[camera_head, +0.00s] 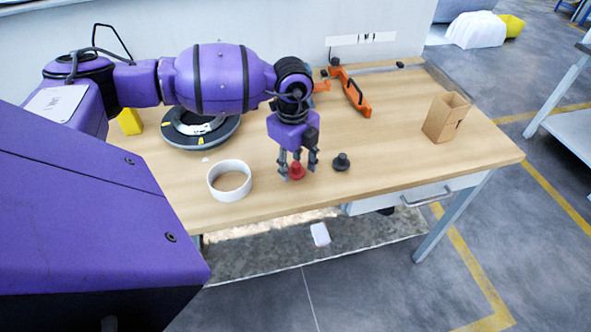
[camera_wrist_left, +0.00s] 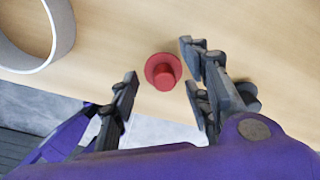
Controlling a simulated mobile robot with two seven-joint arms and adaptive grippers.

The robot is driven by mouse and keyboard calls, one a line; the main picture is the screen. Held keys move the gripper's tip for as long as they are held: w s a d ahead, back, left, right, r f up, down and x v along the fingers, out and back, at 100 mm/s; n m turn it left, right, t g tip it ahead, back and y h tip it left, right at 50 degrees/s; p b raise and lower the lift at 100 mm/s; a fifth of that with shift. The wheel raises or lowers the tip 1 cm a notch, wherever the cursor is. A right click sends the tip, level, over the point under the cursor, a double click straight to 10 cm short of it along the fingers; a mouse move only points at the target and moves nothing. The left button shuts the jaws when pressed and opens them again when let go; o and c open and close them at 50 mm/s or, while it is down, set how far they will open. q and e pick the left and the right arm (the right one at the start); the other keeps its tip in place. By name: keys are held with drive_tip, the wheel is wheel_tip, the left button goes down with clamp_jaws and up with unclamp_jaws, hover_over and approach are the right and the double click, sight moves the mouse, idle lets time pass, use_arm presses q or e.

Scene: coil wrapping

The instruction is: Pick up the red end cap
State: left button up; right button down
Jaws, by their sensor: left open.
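The red end cap (camera_head: 297,171) stands on the wooden table near its front edge. In the left wrist view the red end cap (camera_wrist_left: 163,71) shows a round flange with a smaller knob on top. My left gripper (camera_head: 298,174) points down over the cap in the head view. Its fingers (camera_wrist_left: 158,88) are spread, with the cap lying between and a little beyond the tips in the wrist view. Nothing is held. My right gripper is not in view.
A black end cap (camera_head: 341,162) stands close to the right of the red one. A white ring (camera_head: 230,181) lies to the left. A dark coil (camera_head: 200,130), an orange tool (camera_head: 352,92) and a cardboard box (camera_head: 446,117) are also on the table (camera_head: 400,150). The right-middle tabletop is clear.

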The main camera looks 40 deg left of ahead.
use_arm(q)
drive_tip(key=shift+f, duration=0.45)
drive_tip(key=c, duration=0.7)
drive_tip(key=shift+r, duration=0.15)
